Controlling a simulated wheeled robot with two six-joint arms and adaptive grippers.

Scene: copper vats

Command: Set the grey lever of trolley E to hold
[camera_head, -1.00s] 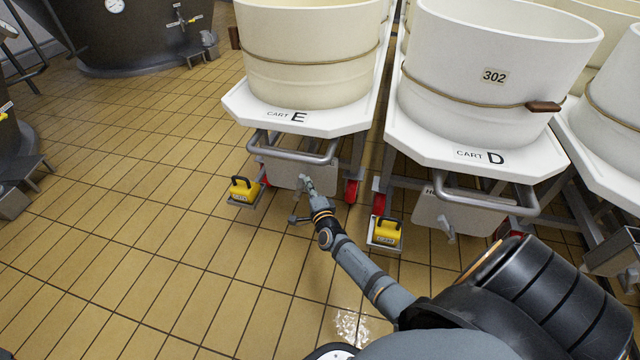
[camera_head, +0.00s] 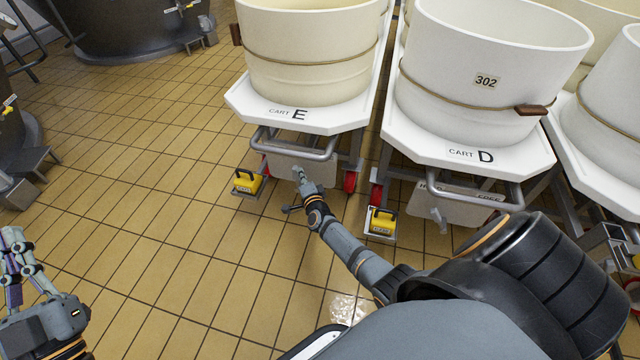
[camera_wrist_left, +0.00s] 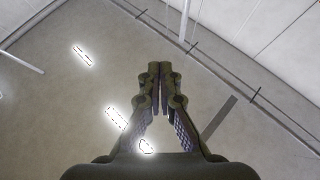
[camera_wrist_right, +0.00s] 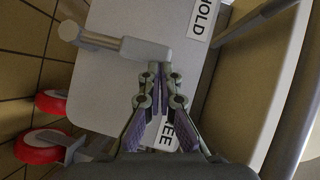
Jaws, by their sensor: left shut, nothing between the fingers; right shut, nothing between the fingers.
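Trolley E (camera_head: 262,113) is a white cart bearing a cream vat, with a grey plate (camera_head: 318,166) under its front rail. In the right wrist view, the grey lever (camera_wrist_right: 145,50) lies across this plate, its round-ended rod reaching left. The HOLD label (camera_wrist_right: 203,18) is at upper right; the FREE label (camera_wrist_right: 167,135) is partly hidden behind my fingers. My right gripper (camera_head: 299,172) is shut and empty in front of the plate, its tips (camera_wrist_right: 160,68) close beside the lever; contact is unclear. My left gripper (camera_head: 14,236) is shut and empty at the lower left, far from the trolley.
Trolley D (camera_head: 437,148), with its own lever (camera_head: 440,218), stands close on the right. Yellow blocks with black handles sit low beside trolley E (camera_head: 247,182) and trolley D (camera_head: 381,221). The tiled floor to the left is open.

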